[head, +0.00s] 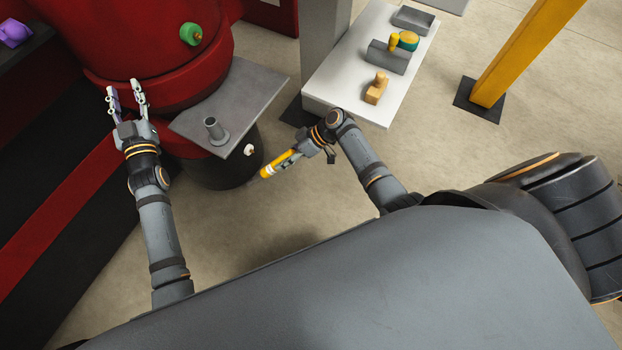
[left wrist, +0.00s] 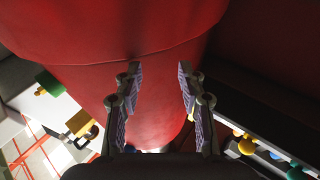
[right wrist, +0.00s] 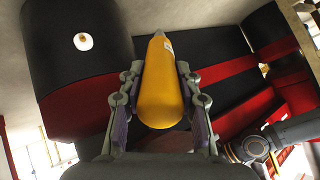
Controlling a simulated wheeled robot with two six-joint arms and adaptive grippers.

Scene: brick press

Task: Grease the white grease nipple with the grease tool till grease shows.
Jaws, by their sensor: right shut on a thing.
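The white grease nipple (head: 249,150) sits on the side of a dark round base below a grey plate. It also shows in the right wrist view (right wrist: 83,41), with a small yellowish spot at its middle. My right gripper (head: 296,153) is shut on the yellow grease tool (head: 272,169), whose grey tip shows in the right wrist view (right wrist: 159,33). The tool is to the right of the nipple and apart from it, its tip pointing down-left in the head view. My left gripper (head: 126,88) is open and empty in front of the red press body (head: 150,45).
A grey plate (head: 262,82) with an upright grey socket (head: 215,131) juts out above the nipple. A green knob (head: 191,34) is on the press. A white table (head: 318,95) holds several parts. A yellow post (head: 520,55) stands at right. The floor near the tool is clear.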

